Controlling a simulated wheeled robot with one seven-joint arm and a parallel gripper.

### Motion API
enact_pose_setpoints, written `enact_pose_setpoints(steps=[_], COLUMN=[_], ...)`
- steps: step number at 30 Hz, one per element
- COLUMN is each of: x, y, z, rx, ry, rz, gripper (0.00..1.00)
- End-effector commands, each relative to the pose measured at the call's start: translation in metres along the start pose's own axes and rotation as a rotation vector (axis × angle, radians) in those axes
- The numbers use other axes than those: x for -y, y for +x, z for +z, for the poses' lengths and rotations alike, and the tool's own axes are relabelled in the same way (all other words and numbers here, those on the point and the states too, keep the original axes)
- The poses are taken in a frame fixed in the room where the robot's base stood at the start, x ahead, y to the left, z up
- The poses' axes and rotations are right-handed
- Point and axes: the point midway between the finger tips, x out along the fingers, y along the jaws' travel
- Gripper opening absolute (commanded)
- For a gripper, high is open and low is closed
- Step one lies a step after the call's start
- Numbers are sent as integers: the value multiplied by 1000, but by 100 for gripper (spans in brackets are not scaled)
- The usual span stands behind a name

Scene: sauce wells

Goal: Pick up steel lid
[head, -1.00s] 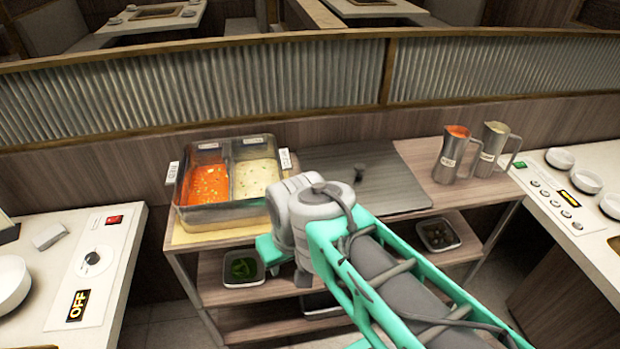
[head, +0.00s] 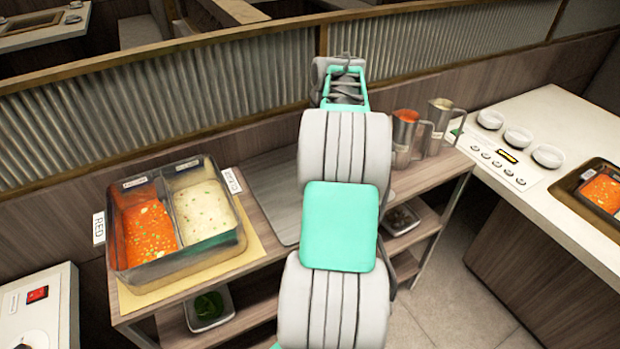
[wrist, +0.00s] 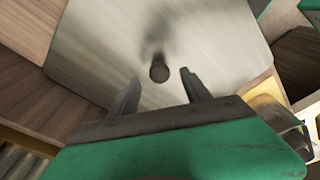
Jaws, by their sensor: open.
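The steel lid is a flat grey plate (head: 268,195) on the wooden shelf top, partly hidden behind my arm in the head view. In the wrist view the lid (wrist: 95,50) fills the upper middle, with a short dark round knob (wrist: 160,72) standing on it. My gripper (wrist: 161,79) is open, its two fingers on either side of the knob's line in the picture. The knob shows just beyond the fingertips, and I cannot tell the remaining distance. In the head view the fingers are hidden behind my arm.
A steel two-well sauce pan (head: 180,267) with red and white sauces stands left of the lid on a yellow mat (head: 250,250). Two steel jugs, the nearer (head: 401,150) and farther (head: 440,115), stand to the right. A corrugated partition (head: 200,95) runs behind.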

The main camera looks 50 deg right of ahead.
Motion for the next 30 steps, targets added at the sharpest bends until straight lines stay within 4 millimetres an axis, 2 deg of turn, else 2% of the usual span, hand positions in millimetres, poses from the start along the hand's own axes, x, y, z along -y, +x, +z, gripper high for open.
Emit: enact_pose_setpoints(steps=[7, 14, 30], x=[0, 0, 0], y=[40, 45, 45], z=[0, 0, 0], rx=[0, 1, 1], ry=[1, 2, 3], rz=[0, 2, 3], gripper=[56, 56, 13])
